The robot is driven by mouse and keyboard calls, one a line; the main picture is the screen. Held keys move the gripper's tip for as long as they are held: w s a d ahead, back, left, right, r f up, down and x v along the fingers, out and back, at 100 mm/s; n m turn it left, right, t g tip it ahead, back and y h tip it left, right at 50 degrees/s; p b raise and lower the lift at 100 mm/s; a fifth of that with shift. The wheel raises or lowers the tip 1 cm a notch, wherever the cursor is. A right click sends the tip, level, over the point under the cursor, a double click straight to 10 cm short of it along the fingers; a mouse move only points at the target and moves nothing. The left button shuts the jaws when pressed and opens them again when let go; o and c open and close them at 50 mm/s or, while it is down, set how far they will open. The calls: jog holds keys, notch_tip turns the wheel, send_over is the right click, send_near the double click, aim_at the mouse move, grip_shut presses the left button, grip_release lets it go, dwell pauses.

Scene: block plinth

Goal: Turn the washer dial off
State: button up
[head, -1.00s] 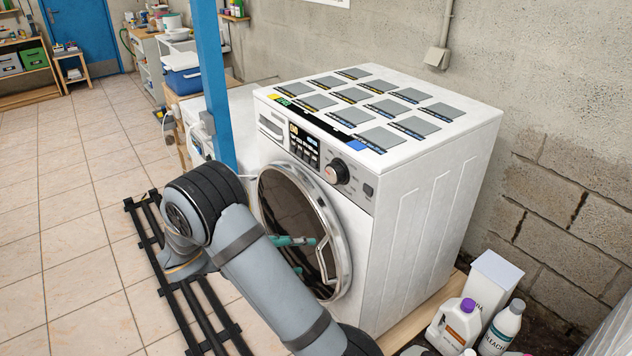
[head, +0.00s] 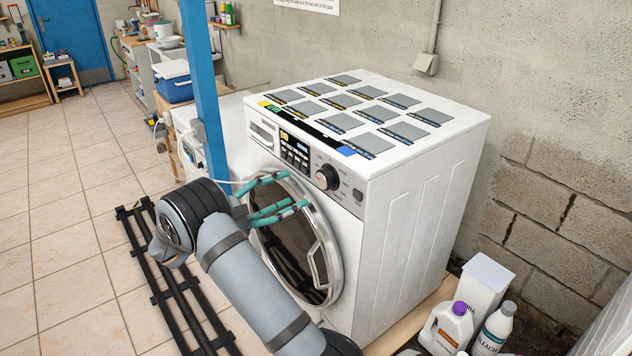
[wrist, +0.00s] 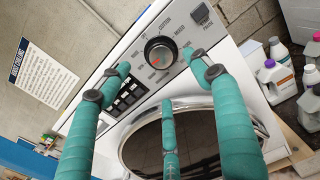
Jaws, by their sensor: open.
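The washer dial (head: 327,177) is a dark round knob with a reddish centre on the white washer's (head: 440,185) front control panel. In the wrist view the dial (wrist: 160,53) shows at upper centre, with printed labels around it. My gripper (head: 288,189) has teal fingers and is in front of the washer door, left of and lower than the dial. In the wrist view my gripper's fingers (wrist: 162,78) are spread wide, with the dial showing beyond the gap between them. Nothing is held, and no finger visibly touches the dial.
The round glass door (head: 285,255) with its chrome rim is below the panel. A blue post (head: 204,100) stands left of the washer. Bottles (head: 448,325) stand at its lower right. Flat grey squares (head: 344,121) lie on its top.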

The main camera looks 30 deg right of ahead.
aim_at(321, 180)
jog(key=p+x, duration=0.2)
jog(key=x, duration=0.7)
jog(key=shift+d+p, duration=0.25)
jog(key=shift+p, duration=0.15)
jog(key=shift+a, duration=0.1)
jog(key=c, duration=1.1)
jog(key=shift+c, duration=0.2)
